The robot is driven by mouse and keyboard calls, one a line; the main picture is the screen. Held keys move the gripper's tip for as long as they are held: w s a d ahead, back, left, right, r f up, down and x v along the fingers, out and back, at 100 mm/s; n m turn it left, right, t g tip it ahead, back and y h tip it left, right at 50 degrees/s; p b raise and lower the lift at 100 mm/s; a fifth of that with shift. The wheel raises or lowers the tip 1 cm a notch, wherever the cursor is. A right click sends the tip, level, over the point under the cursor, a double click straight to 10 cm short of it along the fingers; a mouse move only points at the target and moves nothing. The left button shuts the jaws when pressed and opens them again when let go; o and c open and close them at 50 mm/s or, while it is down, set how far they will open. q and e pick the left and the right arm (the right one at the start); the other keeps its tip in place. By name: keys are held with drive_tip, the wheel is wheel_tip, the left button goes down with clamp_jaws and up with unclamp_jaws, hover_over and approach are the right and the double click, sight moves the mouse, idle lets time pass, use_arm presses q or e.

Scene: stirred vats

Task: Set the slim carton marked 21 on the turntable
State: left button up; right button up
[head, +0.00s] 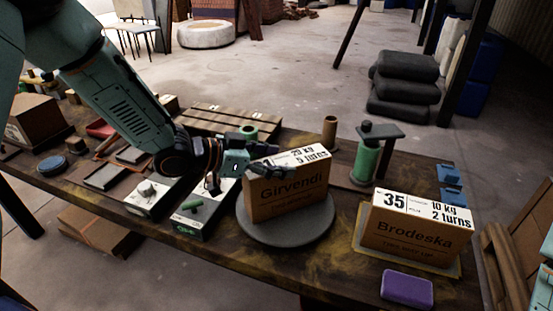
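A brown carton (288,192) labelled Girvendi, with a white top reading about "25 kg, 5 turns", stands upright on the round grey turntable (287,233). The part of its top where a large number would be is hidden behind my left gripper, so I cannot read 21. My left gripper (238,178) is at the carton's upper left edge, its fingers apart: one reaches over the top, the other hangs left of the carton. It looks open; contact cannot be told. A second carton (415,232), marked 35 and Brodeska, stands to the right. My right gripper is out of view.
A purple block (407,289) lies at the front edge. Behind the turntable stand a green spool (366,162) on a stand and a brown cylinder (329,131). Control boxes (208,212) stand close on the left. Bare tabletop lies between turntable and 35 carton.

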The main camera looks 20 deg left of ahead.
use_arm(q)
drive_tip(key=shift+o, duration=0.6)
drive_tip(key=shift+w+d, duration=0.1)
drive_tip(key=shift+d, duration=0.1)
drive_tip(key=shift+a+r, duration=0.25)
drive_tip(key=shift+a, duration=0.05)
drive_tip(key=p+v, duration=0.3)
drive_tip(key=v, duration=0.3)
drive_tip(key=shift+s+r, duration=0.2)
drive_tip(key=p+v, duration=0.5)
drive_tip(key=shift+s+a, duration=0.1)
drive_tip(key=shift+s, duration=0.1)
drive_tip(key=shift+f, duration=0.1)
idle(0.5)
